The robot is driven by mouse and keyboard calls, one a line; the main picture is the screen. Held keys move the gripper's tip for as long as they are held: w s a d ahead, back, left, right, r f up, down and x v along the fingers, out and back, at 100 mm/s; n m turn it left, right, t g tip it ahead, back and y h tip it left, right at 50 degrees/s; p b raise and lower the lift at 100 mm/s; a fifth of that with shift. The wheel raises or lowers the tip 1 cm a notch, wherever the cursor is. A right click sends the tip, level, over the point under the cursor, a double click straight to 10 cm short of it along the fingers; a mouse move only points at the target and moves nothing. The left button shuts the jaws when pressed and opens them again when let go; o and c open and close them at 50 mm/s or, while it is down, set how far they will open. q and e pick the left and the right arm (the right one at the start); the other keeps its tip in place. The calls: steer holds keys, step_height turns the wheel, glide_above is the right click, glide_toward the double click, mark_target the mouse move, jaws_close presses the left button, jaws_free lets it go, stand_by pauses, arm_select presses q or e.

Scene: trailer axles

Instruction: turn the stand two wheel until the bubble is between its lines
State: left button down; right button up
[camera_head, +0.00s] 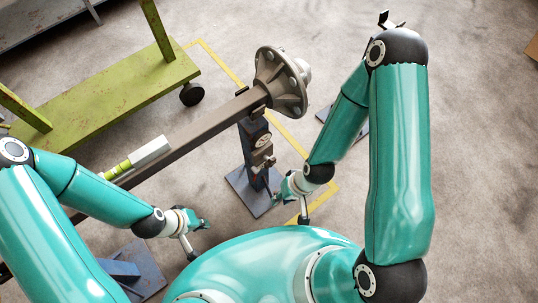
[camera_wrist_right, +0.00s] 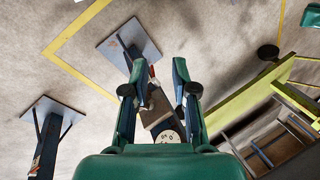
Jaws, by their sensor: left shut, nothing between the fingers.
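A dark blue stand (camera_head: 254,150) holds the axle beam (camera_head: 205,125) near its hub (camera_head: 281,82). Small round and reddish parts (camera_head: 264,160) sit on its post; I cannot tell which is its wheel. A white level-like bar with yellow-green bands (camera_head: 148,153) lies along the beam; its bubble and lines are too small to read. My right gripper (camera_head: 284,186) is open beside this stand. In the right wrist view its fingers (camera_wrist_right: 157,92) are apart, with stand parts and a pale dial (camera_wrist_right: 167,136) showing between them. My left gripper (camera_head: 204,223) is shut and empty, below the beam.
Another blue stand (camera_head: 140,272) is at lower left. The right wrist view shows a second stand (camera_wrist_right: 48,125) at left. A yellow-green wheeled cart (camera_head: 105,95) is behind the beam. Yellow lines (camera_head: 320,195) mark the floor. The floor at right is largely clear.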

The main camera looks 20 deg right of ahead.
steer(key=w+a+f+n+g+b, duration=0.1)
steer(key=w+a+f+n+b, duration=0.2)
steer(key=w+f+n+b, duration=0.45)
steer(key=n+t+h+b, duration=0.2)
steer(key=n+h+b, duration=0.6)
steer(key=n+b, duration=1.1)
glide_toward(270, 160)
steer(key=d+f+m+b, duration=0.1)
steer(key=f+b, duration=0.2)
steer(key=f, duration=0.1)
steer(key=w+d+f+b, duration=0.1)
steer(key=d+f+b, duration=0.1)
steer(key=f+b, duration=0.1)
steer(key=d+f+m+b, duration=0.1)
steer(key=f+b, duration=0.2)
steer(key=f, duration=0.2)
steer(key=shift+w+d+m, duration=0.25)
steer(key=shift+w+m, duration=0.1)
steer(key=shift+w, duration=0.05)
jaws_close()
steer(key=shift+a, duration=0.2)
steer(key=shift+d, duration=0.1)
